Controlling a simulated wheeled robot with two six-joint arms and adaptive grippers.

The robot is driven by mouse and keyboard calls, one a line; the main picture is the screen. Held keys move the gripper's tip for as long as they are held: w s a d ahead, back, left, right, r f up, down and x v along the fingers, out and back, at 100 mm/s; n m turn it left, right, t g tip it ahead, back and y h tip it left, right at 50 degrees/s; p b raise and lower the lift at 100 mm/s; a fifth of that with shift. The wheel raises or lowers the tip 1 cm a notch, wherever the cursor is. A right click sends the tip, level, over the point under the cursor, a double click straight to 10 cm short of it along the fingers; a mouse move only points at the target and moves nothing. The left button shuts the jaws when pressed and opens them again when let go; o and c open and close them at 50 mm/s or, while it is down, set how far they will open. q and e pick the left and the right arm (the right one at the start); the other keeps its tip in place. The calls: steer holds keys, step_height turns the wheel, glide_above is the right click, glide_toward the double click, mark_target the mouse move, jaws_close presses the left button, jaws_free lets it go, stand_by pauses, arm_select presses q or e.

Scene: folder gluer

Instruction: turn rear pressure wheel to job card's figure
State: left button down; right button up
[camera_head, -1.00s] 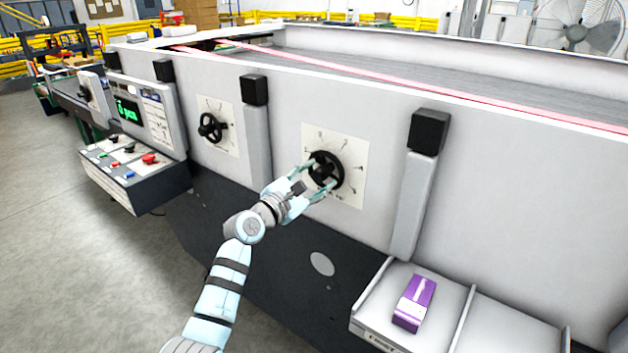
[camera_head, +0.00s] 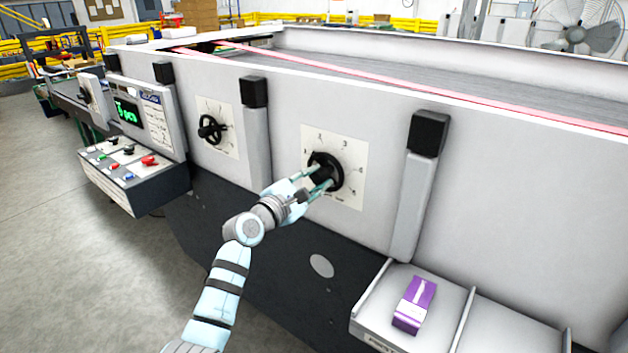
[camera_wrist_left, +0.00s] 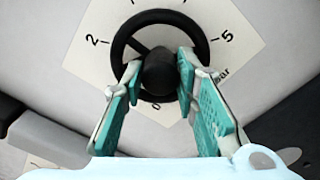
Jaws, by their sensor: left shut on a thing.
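The black pressure wheel (camera_head: 326,160) sits on a white dial plate (camera_head: 351,185) on the machine's side. My left gripper (camera_head: 320,178) is at this wheel, its teal fingers on either side of the middle. In the left wrist view the fingers (camera_wrist_left: 158,88) are shut on the wheel's round black hub (camera_wrist_left: 160,70), inside the ring. One spoke runs up and left from the hub, between the 2 and the top mark. The plate shows 2 at left, 5 at right and 0 below. A second wheel (camera_head: 210,129) stands further left. My right gripper is not in view.
A control panel with a green display (camera_head: 127,111) and a printed white sheet (camera_head: 158,122) stands at left, above a button box (camera_head: 130,170). A purple box (camera_head: 414,305) lies in a tray at lower right. Black-capped posts (camera_head: 410,200) flank the dial.

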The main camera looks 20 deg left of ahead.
arm_select(q)
steer(key=m+b, duration=0.1)
steer(key=m, duration=0.5)
steer(key=shift+f, duration=0.15)
steer(key=m+b, duration=0.1)
steer(key=m, duration=0.2)
steer(key=shift+m, duration=0.4)
steer(key=m+b, duration=0.2)
steer(key=m, duration=0.1)
steer(key=shift+f+m, duration=0.1)
steer(key=shift+m, duration=0.2)
steer(key=m+b, duration=0.3)
steer(key=m, duration=0.4)
steer(key=m+b, duration=0.2)
steer(key=m, duration=0.2)
steer(key=shift+m, duration=0.3)
steer(key=shift+m+b, duration=0.6)
steer(key=shift+m, duration=0.7)
